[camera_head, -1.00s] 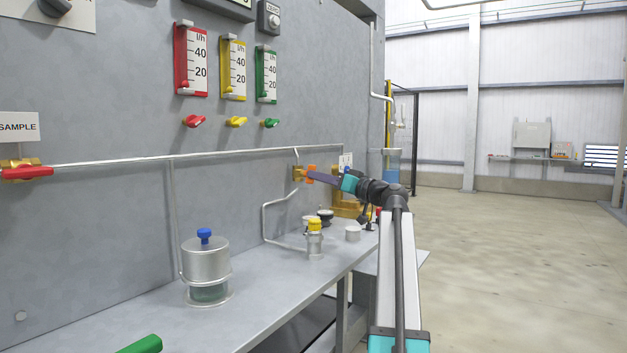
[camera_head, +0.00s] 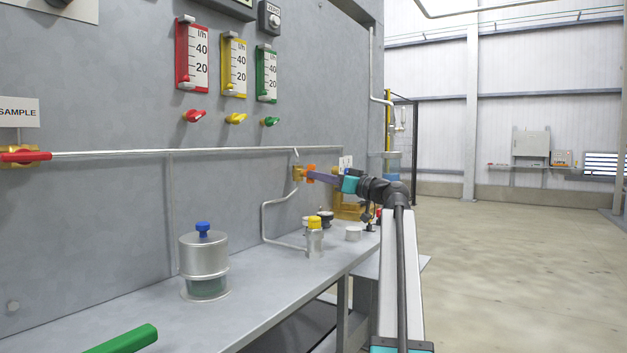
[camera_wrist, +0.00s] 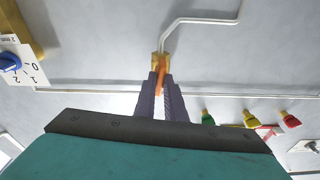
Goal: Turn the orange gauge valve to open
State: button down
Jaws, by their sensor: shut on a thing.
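The orange gauge valve handle (camera_head: 311,169) sits on a brass valve body (camera_head: 297,174) on the grey wall panel, near the right end of a horizontal pipe. My gripper (camera_head: 313,175) reaches it from the right, its purple fingers closed around the handle. In the wrist view, the orange handle (camera_wrist: 160,80) lies between the two fingers of my gripper (camera_wrist: 160,84), in front of the brass body (camera_wrist: 158,62). The fingers hide part of the handle, and its exact angle is hard to tell.
A bench (camera_head: 265,300) below carries a metal pot with a blue knob (camera_head: 204,262) and a yellow-capped bottle (camera_head: 314,235). Red, yellow and green flow valves (camera_head: 235,118) are on the wall. A red-handled sample valve (camera_head: 25,156) is at left. Open floor lies right.

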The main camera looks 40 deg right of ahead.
jog(key=shift+n+b, duration=0.9)
jog(key=shift+b, duration=0.4)
jog(key=c, duration=1.7)
grip_release()
jog(key=shift+r+v, duration=0.25)
jog(key=shift+v, duration=1.5)
jog(key=shift+r+v, duration=0.2)
jog(key=shift+v, duration=1.5)
jog(key=shift+d, duration=0.1)
